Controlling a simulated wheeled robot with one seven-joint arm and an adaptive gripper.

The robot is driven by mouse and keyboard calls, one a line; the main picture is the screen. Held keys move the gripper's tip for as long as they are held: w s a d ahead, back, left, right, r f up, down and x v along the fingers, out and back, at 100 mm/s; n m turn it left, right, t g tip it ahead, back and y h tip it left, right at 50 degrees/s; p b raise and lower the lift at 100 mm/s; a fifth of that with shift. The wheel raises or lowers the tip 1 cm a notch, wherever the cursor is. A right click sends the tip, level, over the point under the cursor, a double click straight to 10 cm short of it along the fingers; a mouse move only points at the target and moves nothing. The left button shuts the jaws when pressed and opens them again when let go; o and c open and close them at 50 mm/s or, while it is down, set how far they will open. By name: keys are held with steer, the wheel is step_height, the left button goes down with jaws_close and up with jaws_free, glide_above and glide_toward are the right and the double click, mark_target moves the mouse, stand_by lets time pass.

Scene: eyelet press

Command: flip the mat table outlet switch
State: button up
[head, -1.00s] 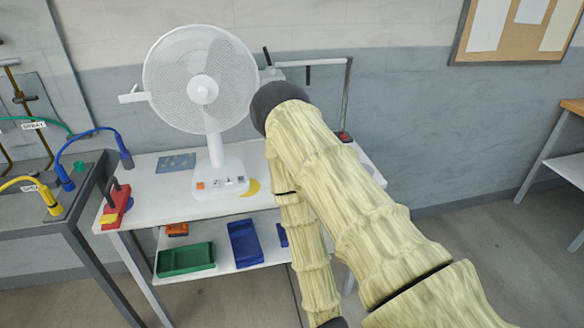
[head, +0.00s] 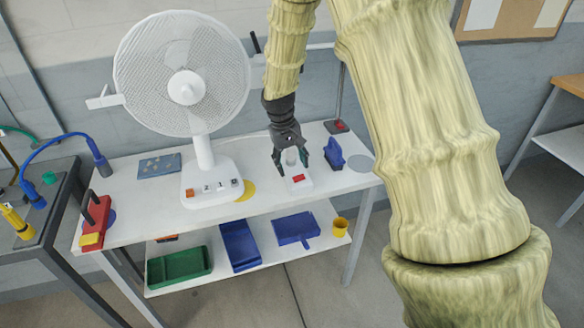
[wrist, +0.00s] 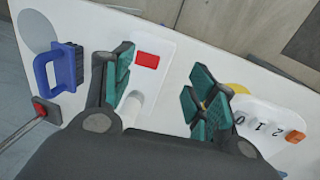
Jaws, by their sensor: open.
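The outlet is a white block (head: 301,187) with a red rocker switch (head: 298,178) on the table, right of the fan. A pale round piece (head: 291,156) stands on its back part. My gripper (head: 291,163) points down over the outlet, open, its dark green fingers on either side of the pale piece. In the wrist view the red switch (wrist: 147,60) lies between the two finger pads of my gripper (wrist: 162,78), nearer the left one. The fingers look apart from the switch. I cannot tell which way the rocker is tilted.
A white fan (head: 210,188) with numbered buttons and an orange switch stands left of the outlet. A blue brush (head: 334,154) stands close on the right. A red-based press (head: 92,236) is at the table's left end.

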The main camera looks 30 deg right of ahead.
mark_target(298, 177)
step_height(298, 177, up, 3)
steer(key=w+d, duration=0.1)
steer(key=w, duration=0.1)
steer(key=shift+s+d+f+p, duration=0.15)
steer(key=shift+d+f+p, duration=0.3)
steer(key=shift+f, duration=1.2)
steer(key=shift+s+d+f+p, duration=0.1)
steer(key=shift+d+f+p, duration=0.35)
steer(key=shift+f, duration=1.25)
steer(key=shift+s+d+f+p, duration=0.15)
steer(key=shift+f+p, duration=0.55)
steer(key=shift+f, duration=0.95)
steer(key=c, duration=1)
